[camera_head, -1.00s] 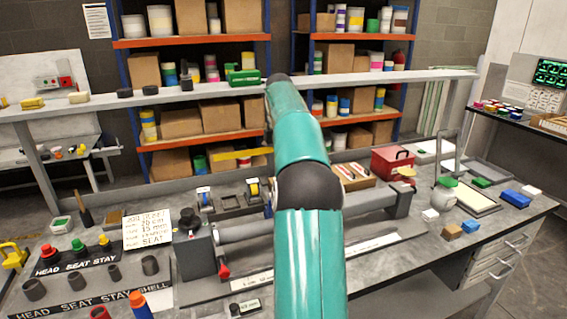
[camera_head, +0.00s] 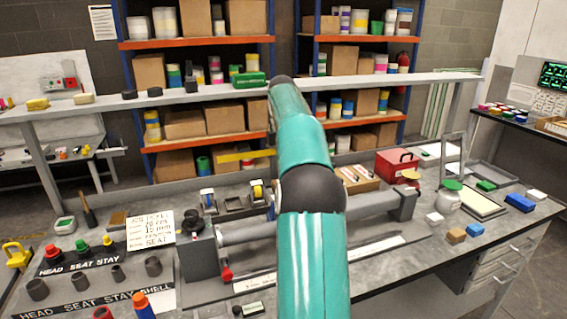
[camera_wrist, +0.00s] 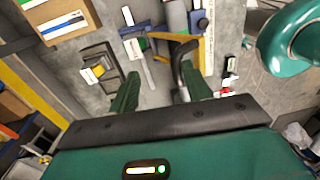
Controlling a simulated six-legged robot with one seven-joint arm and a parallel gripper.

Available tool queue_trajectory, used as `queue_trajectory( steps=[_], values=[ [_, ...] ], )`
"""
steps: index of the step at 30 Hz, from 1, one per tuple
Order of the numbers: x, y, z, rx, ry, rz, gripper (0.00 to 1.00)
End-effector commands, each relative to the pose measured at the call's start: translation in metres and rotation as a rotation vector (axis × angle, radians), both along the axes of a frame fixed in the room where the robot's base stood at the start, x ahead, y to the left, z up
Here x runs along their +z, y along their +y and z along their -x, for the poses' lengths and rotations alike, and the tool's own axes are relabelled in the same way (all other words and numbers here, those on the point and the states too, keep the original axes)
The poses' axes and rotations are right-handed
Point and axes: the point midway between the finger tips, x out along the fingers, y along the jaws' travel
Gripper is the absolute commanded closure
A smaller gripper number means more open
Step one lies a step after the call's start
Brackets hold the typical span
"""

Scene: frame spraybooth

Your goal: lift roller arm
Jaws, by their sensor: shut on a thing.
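My gripper (camera_wrist: 160,90) shows in the wrist view as two green fingers reaching over the grey bench. A dark curved bar, which I take to be the roller arm (camera_wrist: 182,62), lies between the fingers, close against the right one. The exact contact is hard to see. In the head view my teal arm reaches over the bench and hides my gripper and that bar. A long grey roller (camera_head: 370,222) lies on the bench behind and to the right of my arm.
Tape dispensers (camera_head: 207,199) stand left of my arm. A red box (camera_head: 396,164), a white jar (camera_head: 447,198) and small blocks (camera_head: 456,236) stand to the right. A raised grey rail (camera_head: 400,83) crosses behind the bench. Labelled holders with knobs fill the front left.

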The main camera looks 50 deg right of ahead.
Motion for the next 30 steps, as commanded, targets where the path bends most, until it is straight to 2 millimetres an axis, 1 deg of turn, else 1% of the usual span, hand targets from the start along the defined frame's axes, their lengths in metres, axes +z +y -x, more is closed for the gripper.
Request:
queue_trajectory(
  steps=[1,5,13,20,25,30],
  values=[
    [-0.001,-0.001,-0.003,0.003,-0.007,0.005,0.68],
    [0.003,-0.001,-0.003,0.003,-0.007,0.005,0.68],
    [0.033,0.0,-0.003,0.004,-0.009,0.006,0.68],
    [0.064,0.02,0.018,0.002,-0.004,0.005,0.68],
    [0.092,0.036,0.035,0.001,-0.005,0.004,0.68],
    [0.103,0.054,0.053,-0.001,-0.001,0.003,0.68]
  ],
)
